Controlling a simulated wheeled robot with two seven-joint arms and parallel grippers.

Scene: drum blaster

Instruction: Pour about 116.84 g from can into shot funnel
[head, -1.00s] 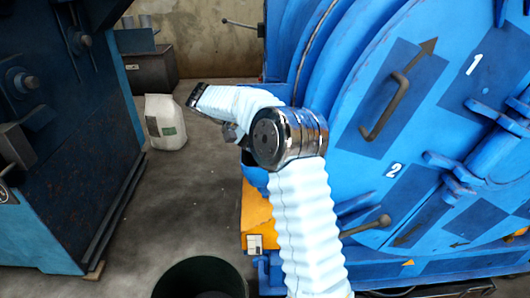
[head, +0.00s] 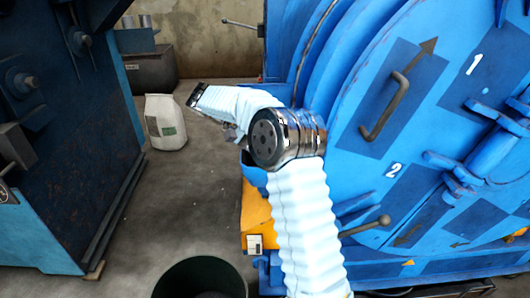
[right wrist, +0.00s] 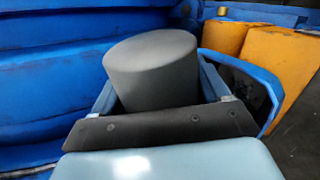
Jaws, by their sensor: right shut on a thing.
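The can (right wrist: 150,72) is a plain grey cylinder in the right wrist view, with its flat round end toward the top of the picture. My right gripper (right wrist: 160,92) is shut on it, with a finger at each side. A blue-rimmed opening with a dark inside, which looks like the shot funnel (right wrist: 272,95), lies just to the right of the can. Part of the can hides its left side. I cannot tell whether any shot is flowing. In the head view my right arm covers most of this area. My left gripper is not in view.
The blue drum machine (head: 395,70) fills the right side, with handles and a lever sticking out. A dark round bin (head: 200,278) stands at the bottom. A white sack (head: 165,122) is on the floor. Another dark blue machine (head: 60,150) stands left, with free floor between.

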